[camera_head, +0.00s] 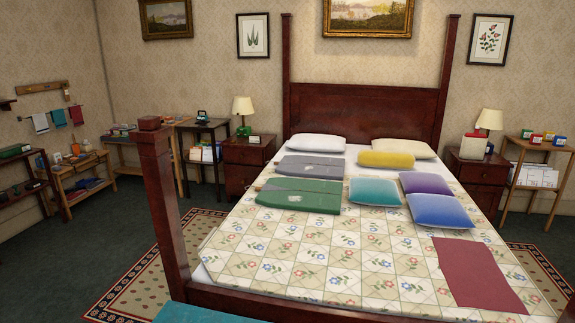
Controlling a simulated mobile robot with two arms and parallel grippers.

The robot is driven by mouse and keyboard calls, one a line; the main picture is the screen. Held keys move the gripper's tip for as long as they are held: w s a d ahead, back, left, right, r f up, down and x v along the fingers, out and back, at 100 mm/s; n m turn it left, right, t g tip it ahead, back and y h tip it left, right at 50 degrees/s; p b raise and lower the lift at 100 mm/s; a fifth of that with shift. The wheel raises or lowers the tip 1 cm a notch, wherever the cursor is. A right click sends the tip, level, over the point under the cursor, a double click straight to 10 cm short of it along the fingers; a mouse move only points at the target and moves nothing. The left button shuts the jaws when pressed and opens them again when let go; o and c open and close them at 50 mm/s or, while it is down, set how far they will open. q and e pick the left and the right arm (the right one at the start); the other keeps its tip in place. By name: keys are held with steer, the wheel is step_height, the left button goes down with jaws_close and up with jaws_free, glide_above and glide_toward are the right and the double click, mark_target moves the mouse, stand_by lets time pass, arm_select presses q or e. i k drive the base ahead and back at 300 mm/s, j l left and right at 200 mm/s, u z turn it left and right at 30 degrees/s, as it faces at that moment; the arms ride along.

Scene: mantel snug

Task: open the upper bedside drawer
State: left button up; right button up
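A dark wood bedside cabinet (246,165) with drawers stands to the left of the bed, with a lamp (243,110) on it. Its upper drawer front (243,154) looks shut. A second bedside cabinet (478,178) stands to the right of the bed, partly hidden by the bed, with a lamp (489,121) and a box on top. Its upper drawer (476,171) also looks shut. Neither of my grippers is in view.
Small shelves line the left wall; another shelf (537,172) stands at right. Carpet is clear at left.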

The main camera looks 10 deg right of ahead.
mark_target(231, 155)
steer(key=j+u, duration=0.35)
steer(key=i+j+u, duration=0.15)
steer(key=j+u, duration=0.15)
steer(key=i+j+u, duration=0.4)
steer(key=j, duration=0.2)
steer(key=i+j+u, duration=0.8)
steer(key=i, duration=0.2)
steer(key=i+z, duration=0.45)
steer(key=i, duration=0.15)
steer(key=i+j+z, duration=0.25)
steer(key=i+z, duration=0.15)
steer(key=i, duration=0.15)
steer(key=i+l+z, duration=0.25)
steer(key=i+z, duration=0.2)
steer(key=i+l+z, duration=0.15)
steer(key=i+z, duration=0.7)
steer(key=i+j+z, duration=0.1)
steer(key=i+z, duration=0.2)
steer(key=z, duration=0.15)
steer(key=i+z, duration=0.1)
steer(key=i, duration=2.15)
